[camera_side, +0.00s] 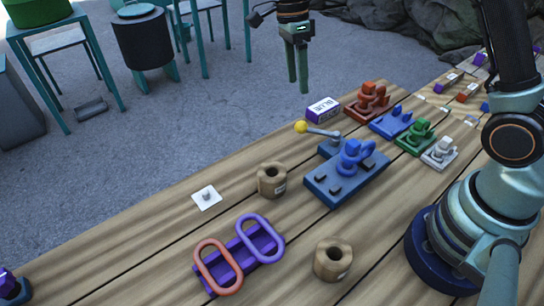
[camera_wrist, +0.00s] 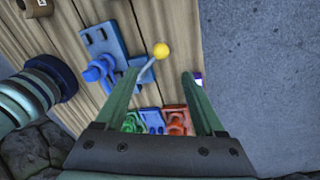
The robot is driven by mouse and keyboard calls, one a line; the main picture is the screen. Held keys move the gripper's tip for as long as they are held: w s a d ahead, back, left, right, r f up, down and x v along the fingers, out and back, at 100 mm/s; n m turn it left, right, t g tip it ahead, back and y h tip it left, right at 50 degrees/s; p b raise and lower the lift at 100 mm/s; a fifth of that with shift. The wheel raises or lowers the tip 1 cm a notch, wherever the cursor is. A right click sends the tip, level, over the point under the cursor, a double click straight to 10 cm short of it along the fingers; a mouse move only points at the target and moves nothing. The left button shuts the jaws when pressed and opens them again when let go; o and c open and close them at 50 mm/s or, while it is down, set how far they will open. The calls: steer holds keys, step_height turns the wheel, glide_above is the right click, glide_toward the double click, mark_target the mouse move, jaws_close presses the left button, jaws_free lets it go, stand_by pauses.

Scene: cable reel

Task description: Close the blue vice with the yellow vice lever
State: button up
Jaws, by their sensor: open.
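The blue vice (camera_side: 345,178) stands on the wooden table, with a blue clamp part on its base plate. Its yellow vice lever (camera_side: 301,127) is a yellow ball on a grey rod that points left in the side view. My gripper (camera_side: 298,90) is open and empty, in the air above and behind the vice. In the wrist view the lever's yellow ball (camera_wrist: 161,51) shows ahead of my open gripper (camera_wrist: 162,75), between the finger directions. The blue vice (camera_wrist: 103,55) lies to the left of the fingers there. Nothing touches the lever.
A purple and white box (camera_side: 322,108) stands near the table's back edge beside the lever. Red (camera_side: 368,100), blue (camera_side: 390,122), green (camera_side: 415,137) and white (camera_side: 440,152) fixtures line up to the right. Wooden cylinders (camera_side: 272,180) and a purple rack with two rings (camera_side: 237,260) stand in front.

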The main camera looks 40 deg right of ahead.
mark_target(302, 122)
steer(key=shift+o, duration=0.6)
steer(key=f+n, duration=0.1)
steer(key=f, duration=0.3)
steer(key=s+f+n, duration=0.1)
steer(key=f, duration=0.3)
steer(key=s+f+n, duration=0.1)
steer(key=f+n, duration=0.1)
steer(key=f, duration=0.2)
steer(key=shift+s+d, duration=0.15)
steer(key=shift+d, duration=0.05)
